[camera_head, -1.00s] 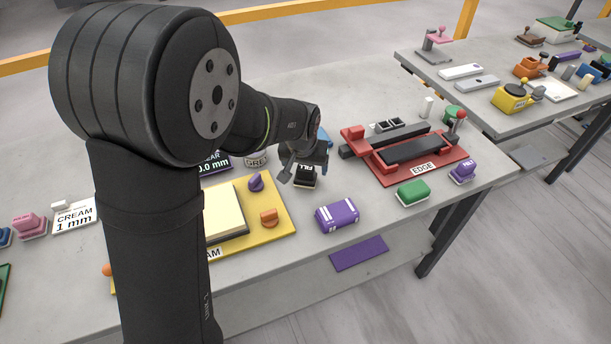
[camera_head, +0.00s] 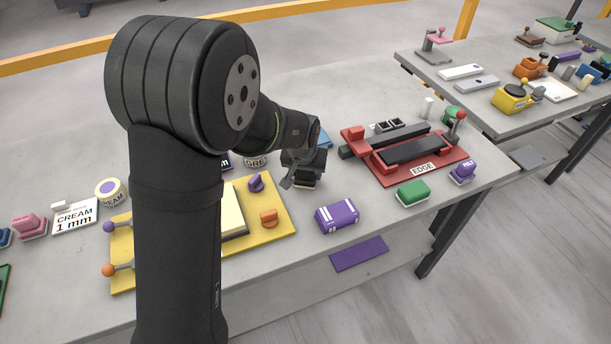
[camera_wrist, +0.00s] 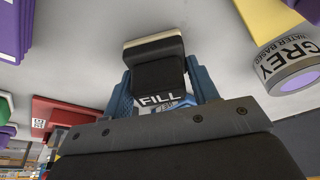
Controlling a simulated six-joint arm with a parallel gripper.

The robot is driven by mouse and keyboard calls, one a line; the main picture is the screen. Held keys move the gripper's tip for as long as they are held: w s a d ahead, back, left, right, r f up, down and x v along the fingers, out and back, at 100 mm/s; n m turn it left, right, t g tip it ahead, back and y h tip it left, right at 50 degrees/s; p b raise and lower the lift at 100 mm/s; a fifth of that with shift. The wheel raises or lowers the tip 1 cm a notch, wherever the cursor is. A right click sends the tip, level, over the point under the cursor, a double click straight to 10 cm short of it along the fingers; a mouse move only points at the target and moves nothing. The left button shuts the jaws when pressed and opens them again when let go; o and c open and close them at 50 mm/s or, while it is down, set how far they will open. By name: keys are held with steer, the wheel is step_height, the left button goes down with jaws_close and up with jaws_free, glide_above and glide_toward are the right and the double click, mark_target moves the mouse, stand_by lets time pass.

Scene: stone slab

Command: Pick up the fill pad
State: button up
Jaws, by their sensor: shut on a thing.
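The fill pad (camera_wrist: 155,50) is a black block with a pale base and a white "FILL" label. In the wrist view it sits between the two blue fingers of my gripper (camera_wrist: 160,82), which are shut on it. In the head view my gripper (camera_head: 303,165) is over the pad (camera_head: 305,184), and mostly its lower edge shows below the gripper. I cannot tell whether the pad touches the slab or is just above it.
A yellow board (camera_head: 283,228) lies to the left, with an orange knob (camera_head: 269,218). A purple block (camera_head: 337,217) is in front. A red edge fixture (camera_head: 440,168), a green pad (camera_head: 413,192) and a purple pad (camera_head: 463,172) are to the right. A grey-label roll (camera_wrist: 290,72) is close by.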

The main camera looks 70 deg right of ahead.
steer(key=shift+r, duration=0.1)
steer(key=shift+r, duration=0.55)
step_height(320, 180, up, 3)
steer(key=shift+f, duration=0.1)
steer(key=s+a+r, duration=0.4)
steer(key=s+r, duration=0.3)
steer(key=s, duration=0.3)
steer(key=shift+s+a, duration=0.35)
